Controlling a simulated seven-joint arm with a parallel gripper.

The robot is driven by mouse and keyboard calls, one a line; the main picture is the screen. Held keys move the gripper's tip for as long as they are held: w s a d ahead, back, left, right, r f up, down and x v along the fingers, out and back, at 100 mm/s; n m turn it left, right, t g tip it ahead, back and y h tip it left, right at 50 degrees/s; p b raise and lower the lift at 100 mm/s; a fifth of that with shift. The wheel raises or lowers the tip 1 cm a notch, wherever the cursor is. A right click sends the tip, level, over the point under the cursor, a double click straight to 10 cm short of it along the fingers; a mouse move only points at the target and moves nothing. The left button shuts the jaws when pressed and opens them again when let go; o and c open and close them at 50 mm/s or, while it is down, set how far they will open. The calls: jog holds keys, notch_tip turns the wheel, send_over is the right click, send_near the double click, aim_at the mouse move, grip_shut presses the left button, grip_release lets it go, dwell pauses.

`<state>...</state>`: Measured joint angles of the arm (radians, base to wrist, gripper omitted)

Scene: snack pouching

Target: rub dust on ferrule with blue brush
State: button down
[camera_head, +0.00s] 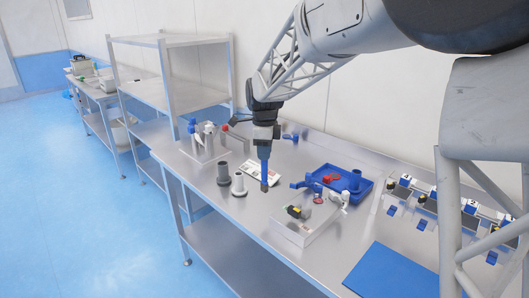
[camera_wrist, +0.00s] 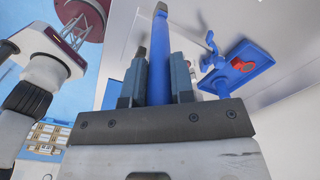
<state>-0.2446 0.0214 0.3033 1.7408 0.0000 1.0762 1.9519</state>
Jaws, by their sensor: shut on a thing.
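My gripper (camera_head: 265,138) is shut on the handle of the blue brush (camera_head: 264,160), which hangs nearly upright with its darker tip (camera_head: 264,186) down over the steel table. In the wrist view the brush (camera_wrist: 160,55) stands between the two fingers of my gripper (camera_wrist: 158,80). A small metal block (camera_head: 307,225) carrying a black and yellow part (camera_head: 298,212) and some fittings lies to the right of the brush tip. I cannot tell which part is the ferrule, and no dust can be made out. Whether the tip touches anything is unclear.
A grey cylinder (camera_head: 223,174) and a paler one (camera_head: 239,184) stand left of the brush, beside a printed card (camera_head: 262,170). A blue tray (camera_head: 361,189) holding a red item (camera_head: 330,179) lies to the right. A blue mat (camera_head: 390,272) lies at the front right.

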jog(key=shift+d, duration=0.1)
jog(key=d+r, duration=0.2)
jog(key=d, duration=1.8)
jog(key=shift+r, duration=0.3)
jog(key=shift+f, duration=0.15)
jog(key=shift+w+a+f, duration=1.4)
jog(key=shift+w+f, duration=0.05)
jog(key=shift+f, duration=2.4)
notch_tip(320, 180, up, 8)
jog(key=s+d, duration=0.3)
jog(key=shift+f, duration=0.2)
